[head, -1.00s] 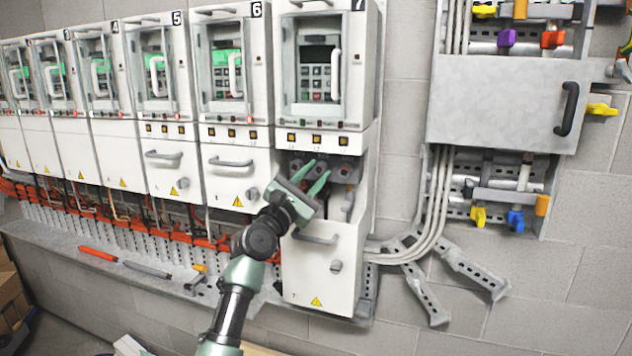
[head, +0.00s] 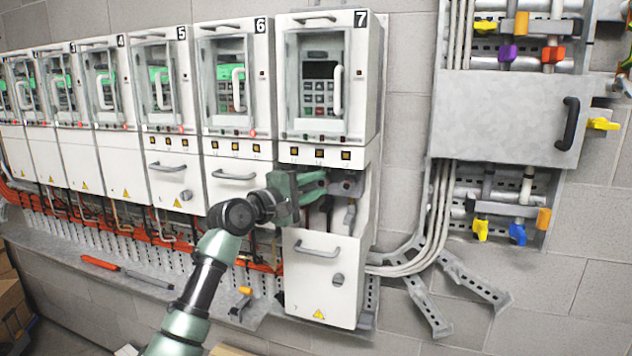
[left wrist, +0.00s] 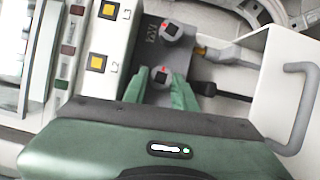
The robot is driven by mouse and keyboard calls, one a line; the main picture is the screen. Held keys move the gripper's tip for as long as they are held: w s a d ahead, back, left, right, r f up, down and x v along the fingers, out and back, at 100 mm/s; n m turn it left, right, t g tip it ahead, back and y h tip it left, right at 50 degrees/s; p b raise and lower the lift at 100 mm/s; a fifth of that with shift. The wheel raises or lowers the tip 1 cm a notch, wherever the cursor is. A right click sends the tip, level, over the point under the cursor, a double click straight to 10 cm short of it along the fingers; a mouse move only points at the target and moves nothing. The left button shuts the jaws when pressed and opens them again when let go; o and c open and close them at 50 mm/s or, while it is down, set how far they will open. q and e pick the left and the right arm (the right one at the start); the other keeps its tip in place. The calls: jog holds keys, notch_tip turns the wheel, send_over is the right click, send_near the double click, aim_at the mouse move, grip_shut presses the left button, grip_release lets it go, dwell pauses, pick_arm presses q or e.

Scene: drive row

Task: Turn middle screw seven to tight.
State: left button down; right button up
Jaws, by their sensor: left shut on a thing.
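Cabinet seven (head: 290,135), marked 7, has its lower front cover (head: 320,280) standing lower than the neighbours', baring a row of screw terminals. My left gripper (head: 325,182) reaches into this gap from the left. In the left wrist view its green fingertips (left wrist: 163,80) are shut on the middle screw (left wrist: 163,74), a dark square head with a red mark, beside the lamp labelled L2. The right screw (left wrist: 170,30) sits beside the L3 lamp and is free; it also shows in the head view (head: 347,186). The left screw is hidden. My right gripper is out of view.
The cover's handle (left wrist: 298,110) stands close to my left gripper. Cabinet six (head: 235,130) is beside it on the left. A ledge with a screwdriver (head: 98,262) runs below. A grey box (head: 500,115) with a black handle hangs on the right.

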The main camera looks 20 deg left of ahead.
pick_arm(q)
jog(key=shift+r+m+g+p, duration=0.1)
jog(key=shift+m+g+p, duration=0.55)
jog(key=shift+m, duration=0.75)
jog(key=c, duration=1.1)
grip_release()
